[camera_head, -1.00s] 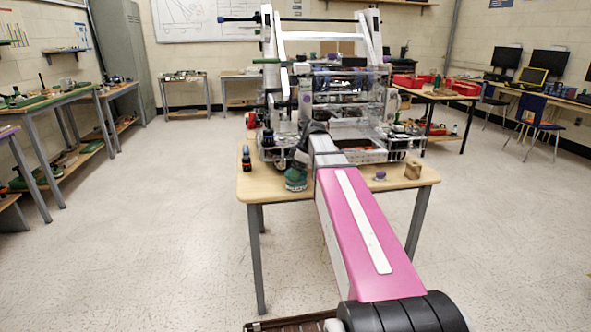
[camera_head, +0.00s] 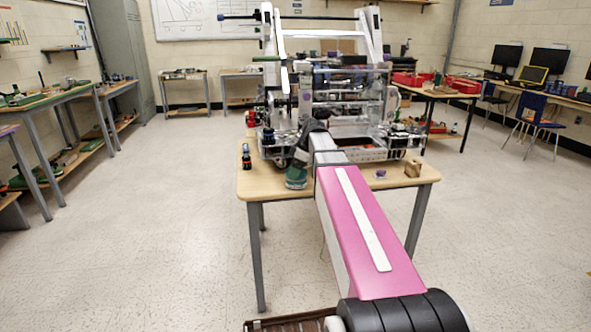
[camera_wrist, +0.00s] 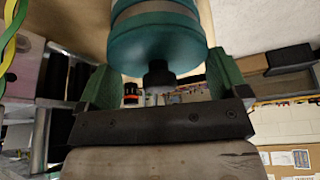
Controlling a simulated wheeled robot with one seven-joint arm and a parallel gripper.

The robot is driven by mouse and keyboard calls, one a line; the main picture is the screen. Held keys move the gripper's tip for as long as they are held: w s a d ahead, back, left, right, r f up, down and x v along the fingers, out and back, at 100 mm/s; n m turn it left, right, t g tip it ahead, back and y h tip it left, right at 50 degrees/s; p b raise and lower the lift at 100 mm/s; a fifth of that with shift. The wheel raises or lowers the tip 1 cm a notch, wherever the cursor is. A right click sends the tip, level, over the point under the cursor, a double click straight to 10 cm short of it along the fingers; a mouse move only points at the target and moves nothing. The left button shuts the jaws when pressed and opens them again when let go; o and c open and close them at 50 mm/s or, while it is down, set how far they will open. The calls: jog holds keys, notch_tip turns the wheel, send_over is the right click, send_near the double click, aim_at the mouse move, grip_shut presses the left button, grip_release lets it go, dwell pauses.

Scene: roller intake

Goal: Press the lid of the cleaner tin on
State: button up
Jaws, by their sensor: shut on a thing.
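The cleaner tin (camera_head: 296,180) is teal-green and stands upright near the left front of the wooden table. In the wrist view the tin (camera_wrist: 160,12) shows a teal body with a pale band. Its lid (camera_wrist: 160,45) is teal with a dark knob at its middle. In the head view my gripper (camera_head: 298,160) is over the top of the tin. I cannot make out a gap between lid and tin.
On the table (camera_head: 270,189) a small dark bottle (camera_head: 246,160) stands left of the tin. A small purple-topped item (camera_head: 380,174) and a brown block (camera_head: 413,168) lie right of my arm. A large clear-sided machine (camera_head: 345,100) fills the back. The table's front left is clear.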

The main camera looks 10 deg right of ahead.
jog(key=shift+f, duration=0.6)
dwell(0.5)
jog(key=o, duration=0.6)
jog(key=shift+c, duration=0.2)
